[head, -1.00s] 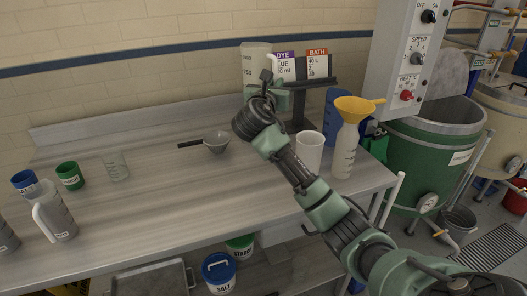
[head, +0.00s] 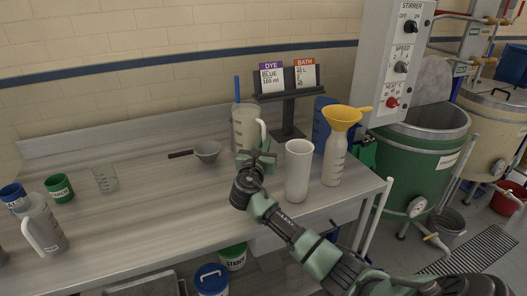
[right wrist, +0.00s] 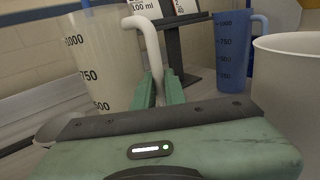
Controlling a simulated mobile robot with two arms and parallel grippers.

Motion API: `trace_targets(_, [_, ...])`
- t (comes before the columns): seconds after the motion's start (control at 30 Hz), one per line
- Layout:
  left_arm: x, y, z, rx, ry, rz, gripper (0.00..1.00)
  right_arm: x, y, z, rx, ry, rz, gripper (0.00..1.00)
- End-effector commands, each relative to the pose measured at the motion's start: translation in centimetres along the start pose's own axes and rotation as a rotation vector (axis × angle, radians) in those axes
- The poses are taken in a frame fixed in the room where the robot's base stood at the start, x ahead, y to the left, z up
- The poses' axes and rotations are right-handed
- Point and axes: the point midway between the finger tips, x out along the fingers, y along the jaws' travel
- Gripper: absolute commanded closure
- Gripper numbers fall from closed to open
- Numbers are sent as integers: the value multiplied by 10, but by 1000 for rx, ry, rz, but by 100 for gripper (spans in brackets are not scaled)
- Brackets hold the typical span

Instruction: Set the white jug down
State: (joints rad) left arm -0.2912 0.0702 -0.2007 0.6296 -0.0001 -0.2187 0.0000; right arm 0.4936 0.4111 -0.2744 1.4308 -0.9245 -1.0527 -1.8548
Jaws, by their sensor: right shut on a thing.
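The white jug (head: 244,128), translucent with dark volume marks, is upright at the back of the bench, in front of the card stand. My right gripper (head: 262,150) is shut on its handle. In the right wrist view the jug (right wrist: 105,60) fills the left side and its curved handle (right wrist: 150,45) runs down between my right gripper's fingers (right wrist: 160,92). The jug's base is partly hidden behind my gripper, so I cannot tell whether it touches the bench (head: 145,215). My left gripper is not in view.
A white beaker (head: 298,172), a bottle with a yellow funnel (head: 342,120) and a blue jug (head: 321,125) stand to the right. A blue rod (head: 238,90) shows at the jug. A grey ladle (head: 207,152) lies left.

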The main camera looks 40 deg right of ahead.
Motion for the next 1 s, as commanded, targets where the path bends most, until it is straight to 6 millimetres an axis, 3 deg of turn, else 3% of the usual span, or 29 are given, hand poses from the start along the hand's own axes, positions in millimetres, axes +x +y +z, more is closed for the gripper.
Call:
trace_targets(0.03, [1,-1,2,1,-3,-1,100,0,0,-11,-3,3,-1,100])
trace_targets(0.17, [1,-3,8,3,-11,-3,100,0,0,-23,0,1,-1,100])
trace_targets(0.57, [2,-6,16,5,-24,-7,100,0,0,-28,1,0,0,100])
trace_targets(0.6, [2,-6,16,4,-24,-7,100,0,0,-28,0,0,0,83])
trace_targets(0.67, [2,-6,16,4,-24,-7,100,0,0,-28,1,0,0,67])
trace_targets(1.0, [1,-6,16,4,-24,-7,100,0,0,-26,1,0,-1,67])
